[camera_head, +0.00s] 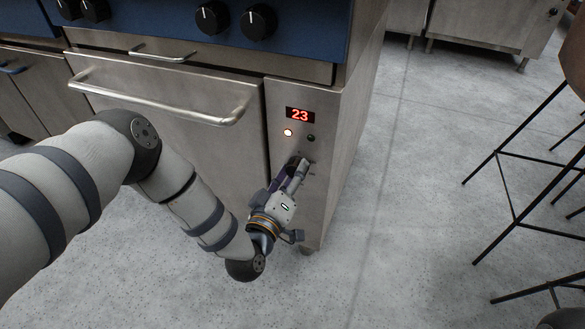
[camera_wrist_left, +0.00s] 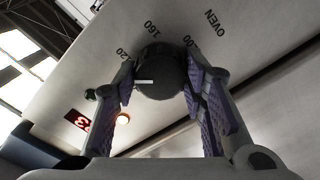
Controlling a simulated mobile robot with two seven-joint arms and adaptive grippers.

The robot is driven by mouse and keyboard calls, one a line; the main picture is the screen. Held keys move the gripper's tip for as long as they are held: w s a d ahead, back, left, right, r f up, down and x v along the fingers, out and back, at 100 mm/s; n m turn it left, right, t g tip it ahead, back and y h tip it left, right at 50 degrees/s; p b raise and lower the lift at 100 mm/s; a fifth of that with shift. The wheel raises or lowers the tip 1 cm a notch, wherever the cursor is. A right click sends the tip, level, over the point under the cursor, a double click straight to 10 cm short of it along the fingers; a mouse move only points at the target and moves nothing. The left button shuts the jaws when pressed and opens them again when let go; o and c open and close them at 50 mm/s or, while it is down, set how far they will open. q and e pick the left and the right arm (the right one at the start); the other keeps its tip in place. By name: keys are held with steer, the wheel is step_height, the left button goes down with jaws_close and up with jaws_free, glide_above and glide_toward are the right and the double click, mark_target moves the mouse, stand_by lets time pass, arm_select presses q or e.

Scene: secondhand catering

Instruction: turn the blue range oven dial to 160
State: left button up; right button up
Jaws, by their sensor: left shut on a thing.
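The blue range (camera_head: 180,95) has a steel front with an oven control panel (camera_head: 312,215) at its right. In the left wrist view the dark round oven dial (camera_wrist_left: 162,76) shows a short white mark on the left half of its face. The printed labels 120, 160, a partly hidden one ending in 00, and OVEN lie above it. The mark does not point at 160; it lies on the side of 120. My left gripper (camera_wrist_left: 160,82) is shut on the dial, one finger on each side. In the head view my left gripper (camera_head: 299,167) hides the dial.
A red display (camera_head: 299,115) reads 23, above a lit lamp (camera_head: 288,132) and a dark lamp (camera_head: 311,138). The oven door handle (camera_head: 160,108) juts out at left, above my arm. Black stool legs (camera_head: 510,190) stand at right. The floor between is clear.

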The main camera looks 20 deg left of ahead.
arm_select(q)
steer(key=shift+m+p, duration=2.6)
steer(key=shift+m, duration=5.2)
arm_select(e)
steer(key=shift+t, duration=0.3)
steer(key=shift+w+r, duration=0.25)
steer(key=shift+r, duration=0.5)
steer(key=shift+w+r, duration=0.25)
steer(key=shift+r, duration=0.5)
steer(key=shift+w+r, duration=0.25)
steer(key=shift+r, duration=0.5)
arm_select(q)
steer(key=o, duration=1.2)
steer(key=shift+c, duration=0.2)
arm_select(e)
steer(key=shift+d, duration=0.1)
